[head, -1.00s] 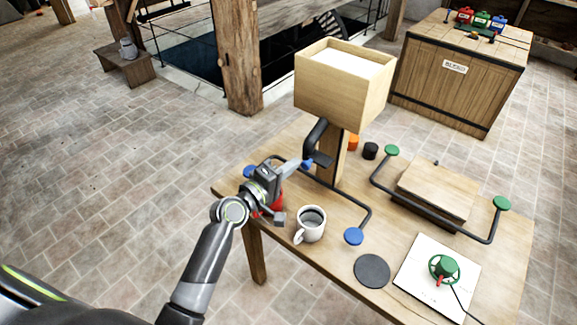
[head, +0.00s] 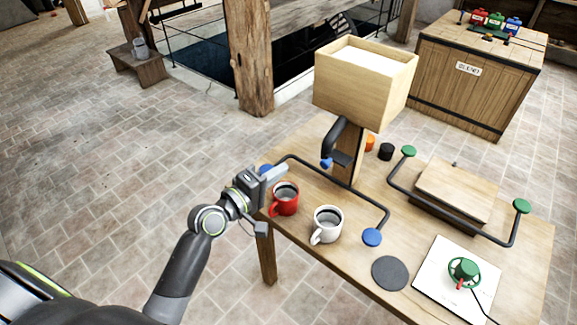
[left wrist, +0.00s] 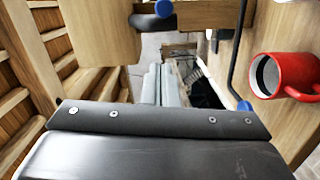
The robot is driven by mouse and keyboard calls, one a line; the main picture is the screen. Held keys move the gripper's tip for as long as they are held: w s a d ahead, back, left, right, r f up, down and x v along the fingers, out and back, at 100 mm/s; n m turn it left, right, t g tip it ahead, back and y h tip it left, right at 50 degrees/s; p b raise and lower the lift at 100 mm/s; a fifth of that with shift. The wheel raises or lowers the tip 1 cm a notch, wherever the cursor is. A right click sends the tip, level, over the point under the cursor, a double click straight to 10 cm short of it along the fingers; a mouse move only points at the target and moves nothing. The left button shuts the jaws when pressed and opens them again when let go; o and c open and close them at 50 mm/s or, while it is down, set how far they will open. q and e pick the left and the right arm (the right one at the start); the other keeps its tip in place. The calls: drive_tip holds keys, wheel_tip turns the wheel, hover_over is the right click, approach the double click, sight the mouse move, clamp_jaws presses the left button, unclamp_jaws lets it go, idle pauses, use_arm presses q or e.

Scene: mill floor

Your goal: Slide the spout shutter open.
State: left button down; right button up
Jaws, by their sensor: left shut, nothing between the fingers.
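The wooden hopper (head: 364,85) stands on a post at the back of the table. A black curved spout (head: 336,138) comes down its left side. The spout shutter is a dark flat plate (head: 344,158) at the spout's lower end, with a blue knob (head: 326,162) at its left. I cannot tell how far the shutter is open. A blue knob (left wrist: 164,8) also shows at the top of the left wrist view. My left gripper (head: 282,170) is shut and empty, left of the knob and apart from it. My right gripper is not in view.
A red mug (head: 285,198) stands close below my left gripper, with a white mug (head: 326,224) to its right. A black bent bar (head: 335,187) with blue end knobs runs across the table. A black disc (head: 389,273) and a white board (head: 430,290) lie nearer the front.

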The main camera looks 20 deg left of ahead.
use_arm(q)
drive_tip(key=v, duration=0.3)
drive_tip(key=shift+s+a, duration=0.1)
drive_tip(key=shift+a, duration=0.2)
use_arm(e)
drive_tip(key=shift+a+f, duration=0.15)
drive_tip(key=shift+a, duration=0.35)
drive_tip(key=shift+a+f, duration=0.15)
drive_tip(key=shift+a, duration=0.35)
use_arm(q)
drive_tip(key=shift+a+f, duration=0.1)
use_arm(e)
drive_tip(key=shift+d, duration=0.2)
